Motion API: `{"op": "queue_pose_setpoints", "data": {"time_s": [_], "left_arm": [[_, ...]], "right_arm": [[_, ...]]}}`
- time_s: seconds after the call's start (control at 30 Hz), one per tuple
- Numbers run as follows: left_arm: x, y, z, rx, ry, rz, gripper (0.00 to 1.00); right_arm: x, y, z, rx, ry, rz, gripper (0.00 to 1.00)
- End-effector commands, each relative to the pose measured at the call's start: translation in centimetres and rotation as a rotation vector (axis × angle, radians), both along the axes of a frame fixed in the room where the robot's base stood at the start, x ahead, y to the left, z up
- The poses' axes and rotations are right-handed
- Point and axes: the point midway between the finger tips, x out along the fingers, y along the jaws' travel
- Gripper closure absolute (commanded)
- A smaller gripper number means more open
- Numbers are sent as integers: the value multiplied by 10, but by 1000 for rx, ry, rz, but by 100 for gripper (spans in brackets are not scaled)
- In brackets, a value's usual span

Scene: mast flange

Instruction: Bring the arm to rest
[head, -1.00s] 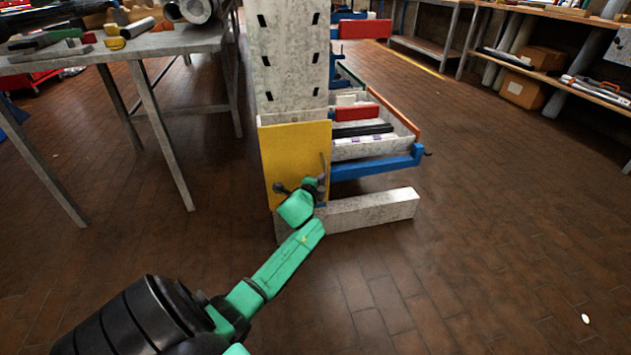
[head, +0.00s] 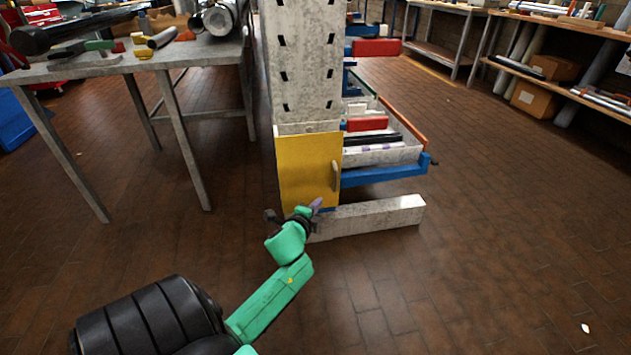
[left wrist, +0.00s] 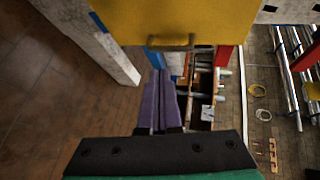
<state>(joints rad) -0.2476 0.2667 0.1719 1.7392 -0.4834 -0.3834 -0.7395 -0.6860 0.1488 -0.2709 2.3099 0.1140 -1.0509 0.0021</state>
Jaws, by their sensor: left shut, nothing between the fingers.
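My left arm is green and comes in from the lower left in the head view. My left gripper (head: 316,204) is in front of the lower part of a yellow panel (head: 303,175) on the grey upright rack. In the left wrist view the gripper's purple fingers (left wrist: 161,100) are together, with nothing between them. The yellow panel fills the top of that view, and its handle (left wrist: 172,43) lies beyond the fingertips, apart from them. The handle also shows at the panel's right edge in the head view (head: 335,176). My right gripper is out of view.
A grey table (head: 190,54) with tools and pipes stands at the left. The rack's grey foot (head: 372,215) runs out to the right on the floor, below a blue-edged shelf (head: 384,176) with a tray.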

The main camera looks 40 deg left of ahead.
Motion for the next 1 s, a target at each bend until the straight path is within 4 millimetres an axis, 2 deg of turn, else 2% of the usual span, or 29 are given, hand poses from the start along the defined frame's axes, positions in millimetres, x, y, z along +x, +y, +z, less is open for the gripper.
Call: {"op": "queue_pose_setpoints", "data": {"time_s": [0.1, 0.37, 0.43, 0.47, 0.53, 0.7, 0.83, 1.0], "left_arm": [[-8, -3, 4, 2, 0, 1, 100], [-9, -4, 3, -3, 0, 1, 100], [-13, -13, -5, -61, 7, 9, 100], [-16, -22, -11, -113, 15, 16, 100], [-30, -52, -32, -294, 51, 49, 100], [-79, -140, -81, -763, 203, 169, 100], [-112, -192, -98, -992, 317, 248, 100], [-152, -248, -107, -1215, 463, 342, 100]], "right_arm": [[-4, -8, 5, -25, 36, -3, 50], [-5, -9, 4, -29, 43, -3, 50], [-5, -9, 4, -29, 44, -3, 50], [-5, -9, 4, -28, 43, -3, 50], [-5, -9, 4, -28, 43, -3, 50], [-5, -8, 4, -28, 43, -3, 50], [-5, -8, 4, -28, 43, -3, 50], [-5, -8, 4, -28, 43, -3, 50]]}}
